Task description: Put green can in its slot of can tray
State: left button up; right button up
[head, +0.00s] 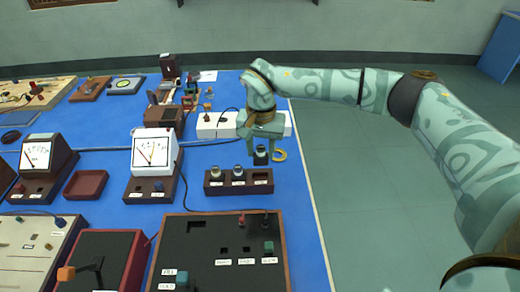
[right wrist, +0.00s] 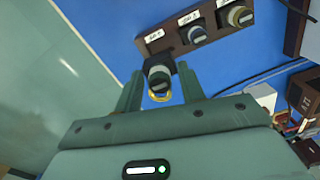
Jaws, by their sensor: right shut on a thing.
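The can tray (head: 228,188) is a dark brown block on the blue bench top, with a row of slots and white labels on its front. Two cans, one pale (head: 215,172) and one bluish (head: 238,172), stand in its left and middle slots; the right slot looks empty. My right gripper (head: 261,147) is behind the tray's right end, shut on a small dark can with a greyish band (right wrist: 159,78). I cannot make out its green clearly. A dark square piece (head: 261,159) shows just under it. The tray (right wrist: 168,38) also shows in the right wrist view. My left gripper is not in view.
A meter (head: 154,152) stands left of the tray, and a large dark panel (head: 218,255) lies in front.

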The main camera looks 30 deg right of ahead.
aim_at(260, 161)
jog(key=shift+f+b, duration=1.85)
jog(key=shift+f, duration=1.65)
jog(key=shift+c, duration=0.7)
jog(key=o, duration=1.1)
jog(key=shift+o, duration=0.2)
jog(key=shift+r, duration=0.15)
notch_tip(260, 161, up, 16)
jog(key=p, duration=0.4)
